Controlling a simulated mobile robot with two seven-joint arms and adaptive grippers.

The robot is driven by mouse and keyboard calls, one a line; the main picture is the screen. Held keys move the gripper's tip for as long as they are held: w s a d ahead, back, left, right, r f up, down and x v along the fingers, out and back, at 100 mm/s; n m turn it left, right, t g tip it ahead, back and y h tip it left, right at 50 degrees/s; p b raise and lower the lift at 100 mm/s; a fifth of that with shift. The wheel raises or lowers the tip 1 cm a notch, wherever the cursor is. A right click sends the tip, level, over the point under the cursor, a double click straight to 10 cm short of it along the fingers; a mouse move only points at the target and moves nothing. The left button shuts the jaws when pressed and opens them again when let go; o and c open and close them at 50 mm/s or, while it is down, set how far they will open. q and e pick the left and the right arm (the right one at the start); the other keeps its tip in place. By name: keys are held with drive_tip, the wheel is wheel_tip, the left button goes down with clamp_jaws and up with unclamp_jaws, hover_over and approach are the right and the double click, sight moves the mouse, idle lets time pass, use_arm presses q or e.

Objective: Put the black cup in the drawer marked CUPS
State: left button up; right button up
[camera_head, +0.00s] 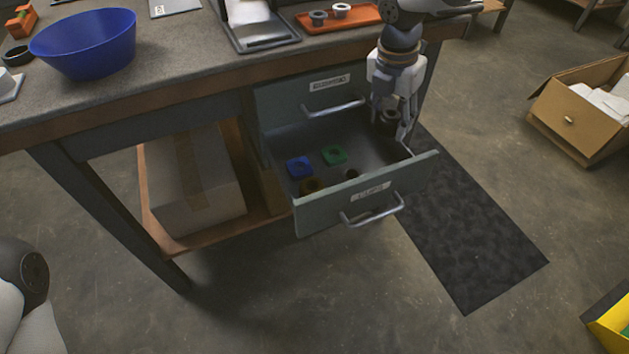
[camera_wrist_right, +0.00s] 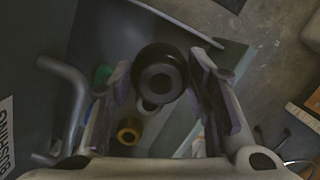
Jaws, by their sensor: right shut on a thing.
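The black cup (camera_head: 389,121) is held between the fingers of my right gripper (camera_head: 393,128), at the right end of the open drawer. In the right wrist view the round black cup (camera_wrist_right: 160,78) sits between the fingertips, and the drawer floor and parts show beyond it. The drawer marked CUPS (camera_head: 420,174) is pulled out, its label (camera_head: 371,192) on the front. Inside lie a blue part (camera_head: 299,167), a green part (camera_head: 334,155), an ochre part (camera_head: 311,186) and a small dark ring (camera_head: 351,174). My left gripper is out of view.
A shut drawer (camera_head: 280,100) with its own handle (camera_head: 333,108) is above the open one. On the bench are a blue bowl (camera_head: 85,45) and an orange tray (camera_head: 358,15). A cardboard box (camera_head: 570,118) stands on the floor at right. The drawer's middle right has free room.

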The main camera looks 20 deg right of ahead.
sight(380, 165)
drive_tip(key=shift+s+f, duration=0.1)
drive_tip(key=shift+f, duration=0.15)
wheel_tip(380, 165, down, 10)
drive_tip(key=shift+d+f+b, duration=0.1)
drive_tip(key=shift+b, duration=0.7)
drive_tip(key=shift+s+f, duration=0.2)
drive_tip(key=shift+f, duration=0.35)
drive_tip(key=o, duration=0.9)
drive_tip(key=shift+c, duration=0.2)
drive_tip(key=o, duration=0.3)
drive_tip(key=shift+f, duration=0.2)
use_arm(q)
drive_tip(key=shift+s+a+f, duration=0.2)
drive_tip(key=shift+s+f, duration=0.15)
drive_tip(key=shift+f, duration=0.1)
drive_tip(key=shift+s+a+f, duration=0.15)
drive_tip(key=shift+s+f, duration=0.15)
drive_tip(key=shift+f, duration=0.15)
use_arm(e)
drive_tip(key=shift+w+r, duration=0.1)
drive_tip(key=shift+r, duration=0.1)
